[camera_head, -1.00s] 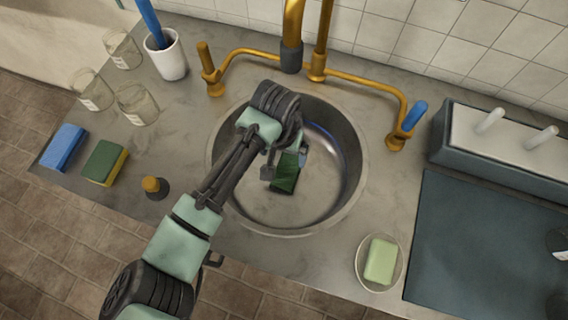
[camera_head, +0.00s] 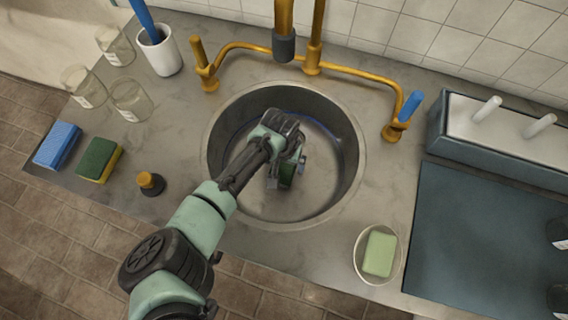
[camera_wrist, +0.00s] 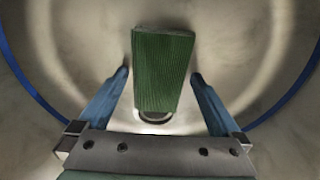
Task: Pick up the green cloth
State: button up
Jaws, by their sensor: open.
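The green cloth (camera_wrist: 162,72) is a ribbed, folded rectangle lying in the round metal sink. In the wrist view it sits between my gripper's two blue fingers, with a gap on each side, and reaches past their tips. My gripper (camera_wrist: 160,78) is open and empty, down inside the sink. In the head view my gripper (camera_head: 288,180) hides most of the cloth, and only a dark green bit (camera_head: 287,176) shows. I cannot tell how far the fingers are above the sink floor. The sink (camera_head: 350,190) has a raised rim around my wrist.
A brass faucet (camera_head: 284,45) hangs over the sink's back edge. A blue sponge (camera_head: 57,146), a green-yellow sponge (camera_head: 98,159) and a stopper (camera_head: 150,183) lie left. A soap dish with green soap (camera_head: 379,253) stands front right. A dark mat (camera_head: 470,240) lies right.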

jog(key=shift+r, duration=0.1)
jog(key=c, duration=1.3)
